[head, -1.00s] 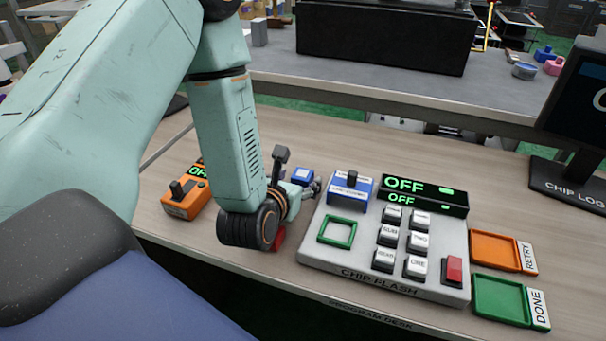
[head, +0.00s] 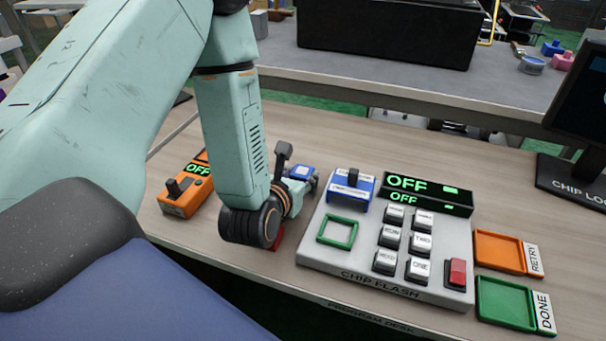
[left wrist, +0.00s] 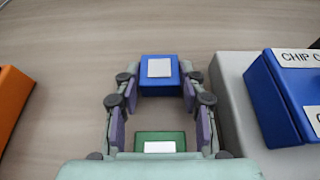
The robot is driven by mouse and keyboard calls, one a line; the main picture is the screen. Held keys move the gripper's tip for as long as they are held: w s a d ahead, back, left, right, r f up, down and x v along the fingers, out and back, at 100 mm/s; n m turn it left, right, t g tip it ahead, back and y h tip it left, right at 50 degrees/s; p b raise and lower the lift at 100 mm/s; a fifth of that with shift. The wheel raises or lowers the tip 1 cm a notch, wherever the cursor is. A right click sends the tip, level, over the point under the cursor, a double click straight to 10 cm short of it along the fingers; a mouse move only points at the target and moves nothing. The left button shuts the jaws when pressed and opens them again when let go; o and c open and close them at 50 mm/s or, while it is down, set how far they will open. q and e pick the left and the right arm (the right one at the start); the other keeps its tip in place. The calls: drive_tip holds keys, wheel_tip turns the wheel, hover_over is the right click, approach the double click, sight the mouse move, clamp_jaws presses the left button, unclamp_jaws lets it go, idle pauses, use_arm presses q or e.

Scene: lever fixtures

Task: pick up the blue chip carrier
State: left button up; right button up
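The blue chip carrier (left wrist: 159,75), with a pale square label on top, sits on the desk between the fingertips of my left gripper (left wrist: 160,93) in the left wrist view. The fingers are open, one on each side, with the pads close to its sides; I cannot make out firm contact. In the head view the carrier (head: 302,171) shows just behind my left gripper (head: 300,188), partly hidden by it. My right gripper is not in view.
A green block (left wrist: 160,142) lies between the finger bases in the left wrist view. A red piece (head: 277,238) shows under my wrist. The grey CHIP FLASH panel (head: 350,262) stands close on the right, the orange switch box (head: 183,197) on the left.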

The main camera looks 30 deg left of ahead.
use_arm(q)
drive_tip(key=shift+s+r, duration=0.2)
drive_tip(key=c, duration=0.3)
drive_tip(key=shift+c, duration=0.2)
drive_tip(key=shift+w, duration=0.15)
